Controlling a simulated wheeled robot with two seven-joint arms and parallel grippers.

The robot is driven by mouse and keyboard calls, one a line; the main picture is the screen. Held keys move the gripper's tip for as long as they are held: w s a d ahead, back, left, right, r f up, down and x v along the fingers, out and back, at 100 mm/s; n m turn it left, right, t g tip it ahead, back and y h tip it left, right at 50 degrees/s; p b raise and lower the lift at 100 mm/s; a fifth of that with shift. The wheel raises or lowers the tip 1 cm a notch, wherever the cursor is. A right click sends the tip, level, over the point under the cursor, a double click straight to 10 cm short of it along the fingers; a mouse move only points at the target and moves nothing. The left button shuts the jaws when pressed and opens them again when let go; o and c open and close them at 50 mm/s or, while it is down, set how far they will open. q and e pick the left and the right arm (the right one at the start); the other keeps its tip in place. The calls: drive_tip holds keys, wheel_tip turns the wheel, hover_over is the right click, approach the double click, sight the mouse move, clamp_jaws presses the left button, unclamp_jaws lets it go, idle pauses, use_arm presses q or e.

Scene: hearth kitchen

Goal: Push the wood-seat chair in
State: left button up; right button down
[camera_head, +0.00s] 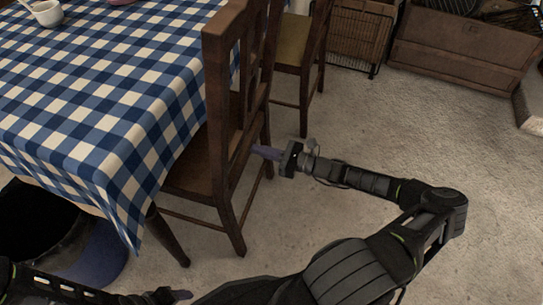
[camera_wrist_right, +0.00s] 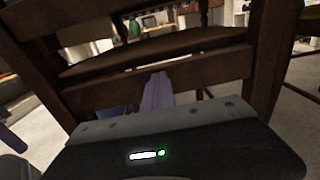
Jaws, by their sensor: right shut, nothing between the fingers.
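The wood-seat chair (camera_head: 222,95) stands upright at the right side of the table (camera_head: 95,110). The front of its seat (camera_head: 190,172) is under the hanging tablecloth, and its back faces my right arm. My right gripper (camera_head: 258,151) is shut and empty, its fingertips at the rear of the chair just above seat height. In the right wrist view the shut fingers (camera_wrist_right: 157,90) point at the lower back rail (camera_wrist_right: 200,78); I cannot tell whether they touch it. My left gripper (camera_head: 182,294) is low at the bottom edge, apart from the chair; its jaw state is unclear.
A second wooden chair (camera_head: 294,45) stands behind, farther along the table. A wicker basket (camera_head: 358,35) and a wooden chest (camera_head: 465,55) are at the back. A dark round container (camera_head: 45,230) is under the table's near corner. The floor at right is clear.

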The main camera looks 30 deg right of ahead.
drive_tip(key=p+v, duration=0.2)
drive_tip(key=v, duration=0.8)
drive_tip(key=shift+s, duration=0.1)
idle(0.4)
